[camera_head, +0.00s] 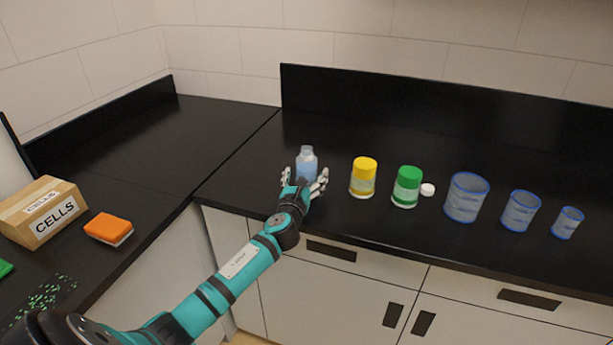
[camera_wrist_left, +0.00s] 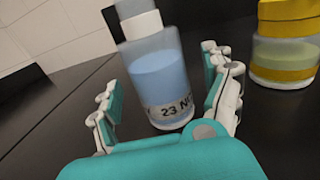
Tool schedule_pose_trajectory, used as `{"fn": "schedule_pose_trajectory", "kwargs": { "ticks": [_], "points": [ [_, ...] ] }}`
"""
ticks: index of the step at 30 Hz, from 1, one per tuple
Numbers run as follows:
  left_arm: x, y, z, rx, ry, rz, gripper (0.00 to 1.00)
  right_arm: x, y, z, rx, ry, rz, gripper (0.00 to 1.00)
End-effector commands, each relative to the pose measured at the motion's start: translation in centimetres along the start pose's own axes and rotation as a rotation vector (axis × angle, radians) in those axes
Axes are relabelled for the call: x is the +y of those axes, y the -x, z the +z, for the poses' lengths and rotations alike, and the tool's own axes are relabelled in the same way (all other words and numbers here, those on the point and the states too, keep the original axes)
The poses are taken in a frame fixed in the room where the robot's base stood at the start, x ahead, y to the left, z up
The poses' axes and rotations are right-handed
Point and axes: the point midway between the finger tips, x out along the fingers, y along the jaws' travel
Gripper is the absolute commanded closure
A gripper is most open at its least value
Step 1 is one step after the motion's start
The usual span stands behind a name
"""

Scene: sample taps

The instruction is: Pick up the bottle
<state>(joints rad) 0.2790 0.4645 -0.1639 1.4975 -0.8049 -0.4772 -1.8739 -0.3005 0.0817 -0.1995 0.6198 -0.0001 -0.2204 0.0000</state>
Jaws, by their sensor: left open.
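In the left wrist view my left gripper (camera_wrist_left: 170,105) shows a gap between the left finger and the bottle. My right gripper is not in view.
A yellow-capped jar (camera_head: 363,178) stands right of the bottle, then a green-capped jar (camera_head: 407,187), a small white cap (camera_head: 428,190) and blue-tinted beakers (camera_head: 466,198). A cardboard box (camera_head: 42,212) and an orange sponge (camera_head: 108,228) lie on the left counter. The counter behind the bottle is clear.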

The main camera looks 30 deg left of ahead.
Motion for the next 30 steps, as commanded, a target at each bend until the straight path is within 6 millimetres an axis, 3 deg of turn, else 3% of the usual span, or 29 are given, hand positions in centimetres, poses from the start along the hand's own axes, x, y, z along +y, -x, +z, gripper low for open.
{"fn": "schedule_pose_trajectory", "kwargs": {
  "ticks": [4,12,27,30],
  "points": [
    [0.1,-1.6,0.0,0.0,0.0,0.002,0.17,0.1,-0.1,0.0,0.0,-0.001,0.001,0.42],
    [0.1,-1.8,-0.1,0.001,-0.002,0.001,0.18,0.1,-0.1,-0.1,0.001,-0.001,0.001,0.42],
    [0.1,-1.8,-0.1,0.001,-0.001,0.001,0.84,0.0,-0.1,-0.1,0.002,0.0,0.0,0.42],
    [0.1,-1.8,0.0,-0.001,-0.001,0.001,0.92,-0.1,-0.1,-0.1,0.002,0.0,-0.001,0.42]
  ]
}}
